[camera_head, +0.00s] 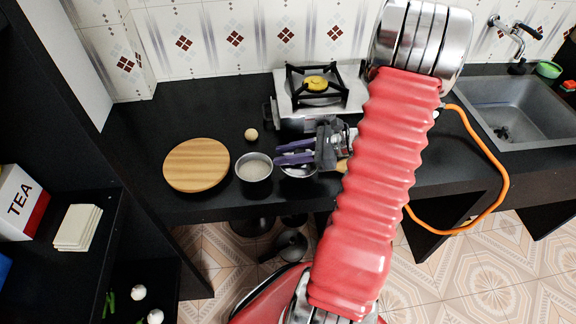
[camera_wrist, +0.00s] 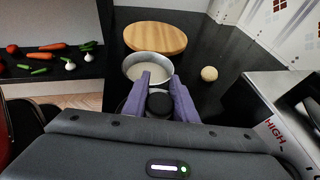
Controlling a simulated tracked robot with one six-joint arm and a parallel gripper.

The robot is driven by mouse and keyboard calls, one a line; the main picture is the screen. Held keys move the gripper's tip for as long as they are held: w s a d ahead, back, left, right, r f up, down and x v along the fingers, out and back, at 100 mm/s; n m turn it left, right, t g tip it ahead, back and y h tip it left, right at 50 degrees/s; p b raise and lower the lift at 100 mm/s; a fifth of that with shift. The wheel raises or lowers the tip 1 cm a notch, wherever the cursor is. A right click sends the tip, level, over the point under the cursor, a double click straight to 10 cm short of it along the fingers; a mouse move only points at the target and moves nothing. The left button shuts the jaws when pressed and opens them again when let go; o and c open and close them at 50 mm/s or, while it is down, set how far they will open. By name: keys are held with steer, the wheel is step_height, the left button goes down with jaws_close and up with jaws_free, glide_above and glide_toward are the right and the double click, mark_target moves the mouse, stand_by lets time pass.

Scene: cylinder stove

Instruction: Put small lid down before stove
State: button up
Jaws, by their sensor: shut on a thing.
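My gripper (camera_head: 281,154), with purple fingers, is low over the counter in front of the stove (camera_head: 318,92). In the wrist view my gripper (camera_wrist: 161,90) is shut on the black knob of the small lid (camera_wrist: 159,104). In the head view part of the lid's pale, shiny surface (camera_head: 299,172) shows beneath the fingers, close to the counter's front edge; the rest is hidden by the gripper. I cannot tell whether the lid touches the counter. The stove has one burner with a yellow centre and a black grate.
A metal pot (camera_head: 254,170) with pale contents stands just left of the gripper. A round wooden board (camera_head: 196,165) lies further left. A small beige ball (camera_head: 251,134) sits behind the pot. The sink (camera_head: 520,112) is at the right. An orange hose (camera_head: 491,165) hangs over the counter's edge.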

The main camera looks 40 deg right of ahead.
steer(key=shift+f, duration=0.55)
steer(key=shift+f, duration=0.1)
steer(key=shift+f, duration=2)
steer(key=o, duration=1)
steer(key=shift+f, duration=0.1)
steer(key=shift+o, duration=0.2)
steer(key=v, duration=1.2)
steer(key=shift+s+r, duration=0.15)
steer(key=shift+r, duration=0.05)
steer(key=shift+a, duration=0.15)
